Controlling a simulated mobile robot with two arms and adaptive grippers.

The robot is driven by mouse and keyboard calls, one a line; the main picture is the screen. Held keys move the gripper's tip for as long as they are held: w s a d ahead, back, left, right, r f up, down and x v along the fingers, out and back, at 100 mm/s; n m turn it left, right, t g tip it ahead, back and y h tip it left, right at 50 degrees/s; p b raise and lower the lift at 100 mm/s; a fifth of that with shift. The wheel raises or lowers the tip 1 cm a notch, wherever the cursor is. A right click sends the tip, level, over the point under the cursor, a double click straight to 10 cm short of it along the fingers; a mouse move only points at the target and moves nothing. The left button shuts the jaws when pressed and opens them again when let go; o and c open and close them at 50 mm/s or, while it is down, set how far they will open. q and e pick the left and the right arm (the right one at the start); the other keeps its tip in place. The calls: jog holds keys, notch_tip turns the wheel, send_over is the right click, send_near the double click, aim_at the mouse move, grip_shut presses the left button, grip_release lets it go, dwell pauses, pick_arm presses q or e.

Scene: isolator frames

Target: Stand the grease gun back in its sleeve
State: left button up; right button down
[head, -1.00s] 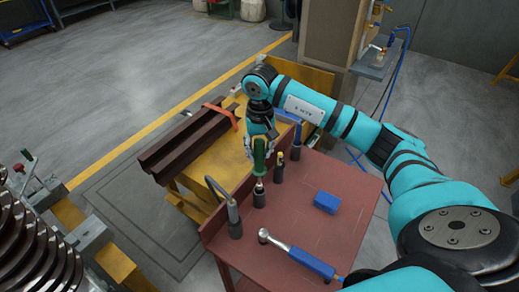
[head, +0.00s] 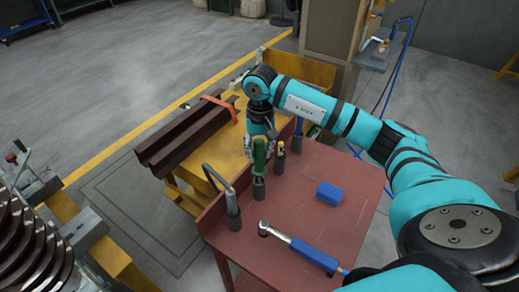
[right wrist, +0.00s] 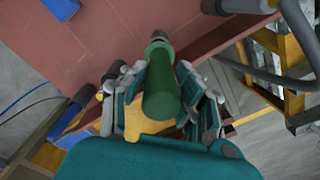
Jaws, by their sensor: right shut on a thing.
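The grease gun, a green cylinder (head: 259,156), is upright in my right gripper (head: 259,148). It also fills the middle of the right wrist view (right wrist: 161,92), between the closed fingers (right wrist: 160,85). A dark sleeve (head: 258,189) stands on the red table directly below it. The gun's lower end meets the sleeve's mouth, and its thin tip no longer shows, so it appears to be inside; how deep is hidden. My left gripper is out of view.
The red table (head: 300,215) also holds a curved grey tool in a sleeve (head: 233,213), a yellow-topped tool in a sleeve (head: 279,163), a blue block (head: 329,193) and a lying blue-handled wrench (head: 312,254). Brown steel beams (head: 184,142) lie behind to the left.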

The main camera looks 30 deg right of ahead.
aim_at(260, 161)
jog(key=shift+f+b, duration=1.75)
jog(key=shift+f, duration=0.4)
jog(key=c, duration=0.9)
grip_release()
notch_tip(260, 161, up, 12)
jog(key=shift+r, duration=0.1)
